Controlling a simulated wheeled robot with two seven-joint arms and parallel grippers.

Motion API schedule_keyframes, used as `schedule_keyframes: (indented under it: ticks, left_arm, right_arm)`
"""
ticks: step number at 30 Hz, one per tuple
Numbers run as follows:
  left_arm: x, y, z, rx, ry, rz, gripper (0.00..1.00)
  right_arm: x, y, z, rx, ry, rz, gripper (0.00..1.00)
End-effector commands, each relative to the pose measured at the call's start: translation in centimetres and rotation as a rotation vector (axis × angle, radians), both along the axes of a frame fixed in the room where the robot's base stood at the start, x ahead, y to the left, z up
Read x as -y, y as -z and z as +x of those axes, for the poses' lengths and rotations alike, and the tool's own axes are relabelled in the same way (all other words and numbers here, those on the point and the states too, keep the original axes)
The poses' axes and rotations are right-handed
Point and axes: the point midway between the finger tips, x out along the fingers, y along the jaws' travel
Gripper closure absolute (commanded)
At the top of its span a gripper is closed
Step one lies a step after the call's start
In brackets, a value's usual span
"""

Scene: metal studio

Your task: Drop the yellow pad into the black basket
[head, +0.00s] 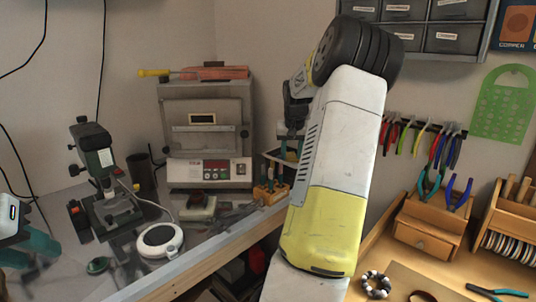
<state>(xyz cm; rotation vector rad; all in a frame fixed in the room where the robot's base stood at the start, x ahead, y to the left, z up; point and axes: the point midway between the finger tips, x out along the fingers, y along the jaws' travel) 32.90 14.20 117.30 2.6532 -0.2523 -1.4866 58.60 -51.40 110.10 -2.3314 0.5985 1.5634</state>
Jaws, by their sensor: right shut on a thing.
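My right gripper (286,148) is partly hidden behind my own white and yellow forearm, in front of the back wall. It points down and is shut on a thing. I cannot make out the black basket; my right arm covers much of the middle.
A kiln-like oven (207,140) stands on the grey bench (205,255) at the back. A microscope-like stand (97,165), a dark cup (142,172) and a round white device (160,240) stand left. Right, a wooden bench (365,260) holds pliers and a drawer box (432,225).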

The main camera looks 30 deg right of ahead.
Motion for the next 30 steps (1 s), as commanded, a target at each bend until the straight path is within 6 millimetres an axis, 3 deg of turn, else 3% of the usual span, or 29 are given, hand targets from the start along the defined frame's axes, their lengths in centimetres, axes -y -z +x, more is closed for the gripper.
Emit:
schedule_keyframes:
  ticks: [4,10,18,24,30]
  left_arm:
    - [0.0,0.0,0.0,0.000,0.000,0.000,0.64]
    - [0.0,0.0,0.0,0.000,0.000,0.000,0.64]
    - [0.0,0.0,0.0,0.000,0.000,0.000,0.64]
    - [0.0,0.0,0.0,0.000,0.000,0.000,0.64]
    - [0.0,0.0,0.0,0.000,0.000,0.000,0.64]
  right_arm:
    - [3.2,0.5,2.8,0.003,0.002,0.005,1.00]
    - [6.1,0.8,5.3,0.002,0.000,0.001,1.00]
    - [7.5,0.9,6.3,0.001,0.001,0.001,1.00]
    - [7.5,3.9,6.2,-0.003,0.000,0.003,1.00]
    - [7.5,4.4,6.3,0.001,0.001,0.000,1.00]
